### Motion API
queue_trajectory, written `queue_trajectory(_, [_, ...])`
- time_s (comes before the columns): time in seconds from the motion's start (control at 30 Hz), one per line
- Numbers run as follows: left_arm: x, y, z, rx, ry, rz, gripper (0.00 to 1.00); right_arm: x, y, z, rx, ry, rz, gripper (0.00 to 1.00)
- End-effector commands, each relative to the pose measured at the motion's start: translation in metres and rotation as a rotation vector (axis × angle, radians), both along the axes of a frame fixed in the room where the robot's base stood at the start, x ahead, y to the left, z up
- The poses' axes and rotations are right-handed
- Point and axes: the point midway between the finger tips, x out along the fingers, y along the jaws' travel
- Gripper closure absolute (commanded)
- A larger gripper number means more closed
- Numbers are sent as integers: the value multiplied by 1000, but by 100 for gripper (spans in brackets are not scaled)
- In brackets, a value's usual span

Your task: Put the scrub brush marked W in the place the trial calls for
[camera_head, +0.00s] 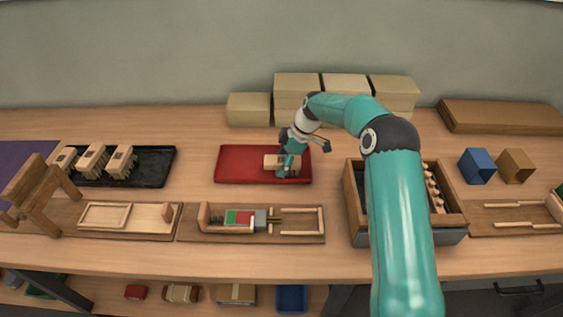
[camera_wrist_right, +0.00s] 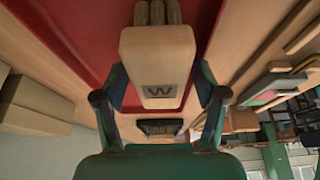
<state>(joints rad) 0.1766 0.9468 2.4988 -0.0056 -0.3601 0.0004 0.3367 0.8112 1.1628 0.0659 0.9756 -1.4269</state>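The scrub brush marked W (camera_wrist_right: 158,65) has a pale wooden block with a dark W on its face. Tufts show at the top of the right wrist view. In the head view the brush (camera_head: 271,161) is at the red tray (camera_head: 235,166); I cannot tell whether it rests on it or is just above. My right gripper (camera_head: 287,166) is over the tray, with a finger against each side of the block in the wrist view (camera_wrist_right: 160,88). It looks shut on the brush. My left gripper is not in view.
Several brushes (camera_head: 92,160) stand at a black tray (camera_head: 153,168) on the left. A wooden fixture (camera_head: 190,236) with a red-green panel lies in front. An open wooden box (camera_head: 355,215) stands right of it. Pale boxes (camera_head: 249,108) line the back. Blue (camera_head: 477,166) and tan (camera_head: 515,166) blocks sit right.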

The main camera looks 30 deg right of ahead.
Motion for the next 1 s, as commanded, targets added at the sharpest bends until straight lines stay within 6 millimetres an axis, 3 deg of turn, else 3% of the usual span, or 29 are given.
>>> queue_trajectory(0.27, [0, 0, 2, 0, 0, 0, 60, 0, 0, 2, 0, 0, 0, 28])
queue_trajectory(0.43, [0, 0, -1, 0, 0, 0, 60, -2, -4, 12, -1, -4, -2, 28])
queue_trajectory(1.0, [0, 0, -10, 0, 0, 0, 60, -22, -37, 105, -1, -1, -2, 28])
